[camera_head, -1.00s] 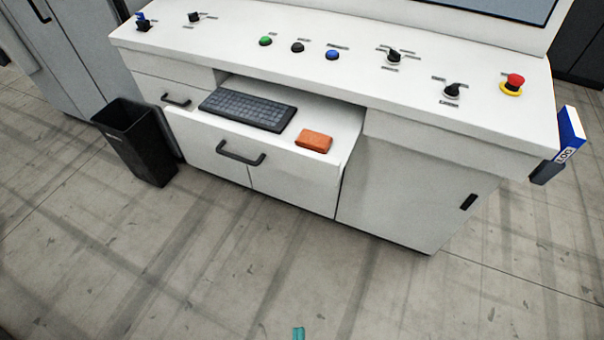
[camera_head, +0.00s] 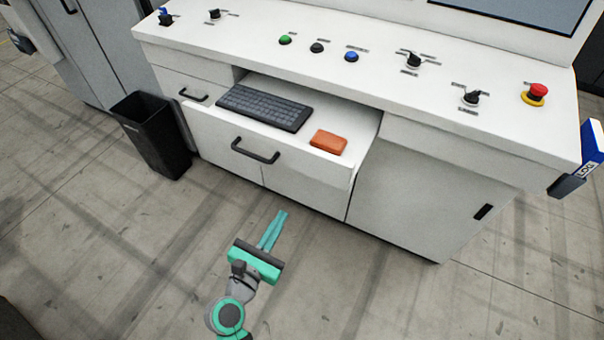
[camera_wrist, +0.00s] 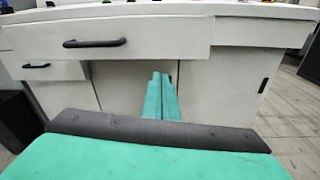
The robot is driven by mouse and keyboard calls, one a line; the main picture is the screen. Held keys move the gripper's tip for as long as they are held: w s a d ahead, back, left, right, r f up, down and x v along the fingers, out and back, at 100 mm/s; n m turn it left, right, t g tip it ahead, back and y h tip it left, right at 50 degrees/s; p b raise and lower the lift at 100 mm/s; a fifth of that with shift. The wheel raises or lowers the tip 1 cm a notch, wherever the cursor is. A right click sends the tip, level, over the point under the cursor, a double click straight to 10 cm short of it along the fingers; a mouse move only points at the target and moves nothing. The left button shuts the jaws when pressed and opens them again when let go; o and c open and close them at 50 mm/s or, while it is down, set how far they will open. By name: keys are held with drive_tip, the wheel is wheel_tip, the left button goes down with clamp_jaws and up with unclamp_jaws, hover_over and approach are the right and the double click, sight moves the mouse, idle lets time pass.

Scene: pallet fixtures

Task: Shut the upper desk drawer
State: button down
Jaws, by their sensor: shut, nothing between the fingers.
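The upper desk drawer (camera_head: 300,160) is pulled out from the white desk, with a black bar handle (camera_head: 255,151) on its front. A black keyboard (camera_head: 265,107) and an orange box-like item (camera_head: 328,142) lie in it. The drawer front also shows in the wrist view (camera_wrist: 160,38), with its handle (camera_wrist: 94,43) left of my fingers. My gripper (camera_head: 281,215) is shut and empty, in front of the desk and apart from the drawer. In the wrist view the closed fingers (camera_wrist: 161,82) point toward the desk, appearing below the drawer front.
A smaller drawer with a handle (camera_head: 193,96) is at the desk's left. A black bin (camera_head: 152,135) stands beside it. The desktop (camera_head: 390,85) carries buttons, knobs and a red emergency stop (camera_head: 537,93). A blue sign (camera_head: 592,145) is at the right. The floor in front is clear.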

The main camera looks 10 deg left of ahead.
wheel_tip(320, 180, up, 3)
drive_tip(key=w+n+h, duration=0.1)
approach(308, 166)
drive_tip(key=shift+t, duration=0.3)
drive_tip(key=x, duration=0.6)
drive_tip(key=shift+w+d+f, duration=0.1)
drive_tip(key=shift+w+f, duration=0.1)
drive_tip(key=shift+f, duration=0.1)
drive_tip(key=shift+w, duration=0.1)
